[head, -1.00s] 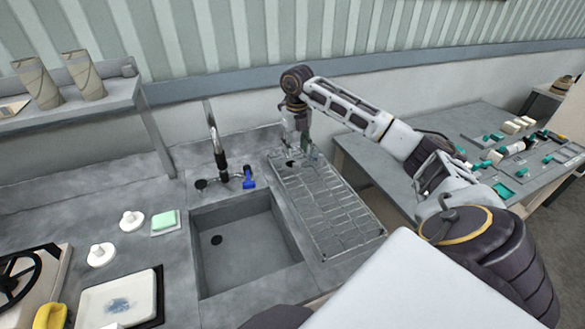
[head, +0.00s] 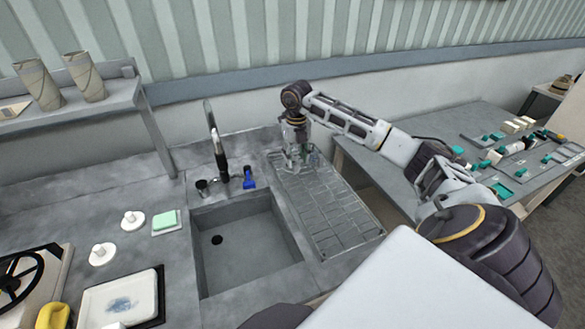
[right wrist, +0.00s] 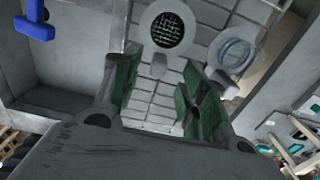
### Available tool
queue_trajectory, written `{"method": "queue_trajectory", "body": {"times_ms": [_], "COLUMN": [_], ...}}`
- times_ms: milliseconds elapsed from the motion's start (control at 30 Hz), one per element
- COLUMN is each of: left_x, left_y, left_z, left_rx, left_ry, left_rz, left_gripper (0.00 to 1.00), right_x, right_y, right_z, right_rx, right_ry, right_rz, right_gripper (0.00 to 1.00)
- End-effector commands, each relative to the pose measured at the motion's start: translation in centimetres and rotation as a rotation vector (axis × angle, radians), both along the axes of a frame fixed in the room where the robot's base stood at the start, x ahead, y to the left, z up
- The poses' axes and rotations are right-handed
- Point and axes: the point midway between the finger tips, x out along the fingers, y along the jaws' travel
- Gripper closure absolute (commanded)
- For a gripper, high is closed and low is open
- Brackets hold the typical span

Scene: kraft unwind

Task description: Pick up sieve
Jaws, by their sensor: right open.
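The sieve (right wrist: 172,28), a pale round rim around a dark mesh with a short pale handle, lies on the tiled drainboard (head: 335,215) right of the sink. In the right wrist view it is just beyond my right gripper (right wrist: 160,85), whose green-padded fingers are open. The handle end points back toward the gap between the fingers, which looks empty. In the head view my right gripper (head: 298,160) points down over the far end of the drainboard and mostly hides the sieve. My left gripper is not in view.
A round, clear-looking vessel (right wrist: 238,52) stands right of the sieve, close to the right finger. A tap (head: 220,160) and a blue object (head: 248,180) stand behind the sink (head: 245,255). A side table (head: 430,140) with small items is at right.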

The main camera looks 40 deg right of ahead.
Motion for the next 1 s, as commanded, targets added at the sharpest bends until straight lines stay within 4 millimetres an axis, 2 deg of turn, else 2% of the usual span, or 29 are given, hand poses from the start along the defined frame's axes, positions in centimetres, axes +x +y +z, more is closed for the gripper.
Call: {"method": "queue_trajectory", "body": {"times_ms": [433, 933, 1000], "left_x": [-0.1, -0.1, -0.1], "left_y": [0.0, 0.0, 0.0], "left_z": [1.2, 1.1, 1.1], "left_rx": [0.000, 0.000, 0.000], "left_ry": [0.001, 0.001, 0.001], "left_rz": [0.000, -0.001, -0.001], "left_gripper": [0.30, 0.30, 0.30], "right_x": [-0.1, -0.1, -0.1], "right_y": [0.2, 0.2, 0.2], "right_z": [-3.8, -4.0, -4.0], "right_rx": [0.001, 0.000, 0.000], "right_ry": [0.000, 0.000, 0.000], "right_rz": [0.000, 0.000, 0.000], "right_gripper": [0.57, 0.57, 0.64]}}
